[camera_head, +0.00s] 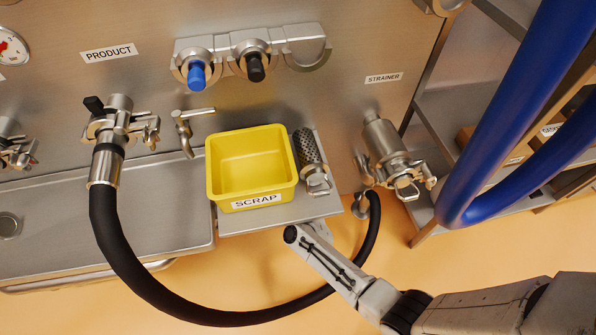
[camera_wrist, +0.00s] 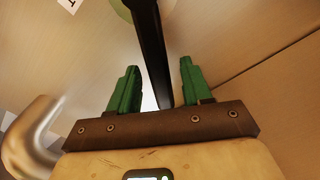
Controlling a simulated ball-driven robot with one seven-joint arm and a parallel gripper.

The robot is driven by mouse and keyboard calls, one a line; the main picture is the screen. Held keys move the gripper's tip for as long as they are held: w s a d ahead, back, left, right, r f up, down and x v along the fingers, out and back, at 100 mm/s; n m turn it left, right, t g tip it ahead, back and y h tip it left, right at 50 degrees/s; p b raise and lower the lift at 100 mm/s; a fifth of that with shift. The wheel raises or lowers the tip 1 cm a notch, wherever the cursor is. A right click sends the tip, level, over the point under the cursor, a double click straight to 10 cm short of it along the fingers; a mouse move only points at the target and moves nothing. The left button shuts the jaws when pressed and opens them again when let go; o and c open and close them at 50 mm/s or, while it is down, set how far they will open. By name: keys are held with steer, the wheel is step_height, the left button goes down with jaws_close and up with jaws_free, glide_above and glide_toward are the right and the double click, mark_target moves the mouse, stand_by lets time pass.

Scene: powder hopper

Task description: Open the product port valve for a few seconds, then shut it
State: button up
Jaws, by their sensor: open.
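The product port valve (camera_head: 115,120) is on the steel panel at left in the head view, below the PRODUCT label (camera_head: 108,53). It has a short black handle (camera_head: 93,105) and a clamp. A thick black hose (camera_head: 120,240) hangs from it. My gripper (camera_wrist: 159,65) shows in the wrist view with its green fingers open. A long black bar (camera_wrist: 150,50) runs between the fingers, and I see a gap on each side. I cannot tell if it is the valve's handle.
A yellow SCRAP bin (camera_head: 250,195) and a perforated strainer (camera_head: 308,150) stand on a small shelf (camera_head: 270,217). Blue and black knobs (camera_head: 196,76) are above. A steel strainer housing (camera_head: 385,140) is at right. A curved metal pipe (camera_wrist: 35,130) is close at left in the wrist view.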

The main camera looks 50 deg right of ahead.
steer(key=p+v, duration=0.2)
steer(key=v, duration=0.7)
steer(key=shift+s+a, duration=0.2)
steer(key=shift+s, duration=0.1)
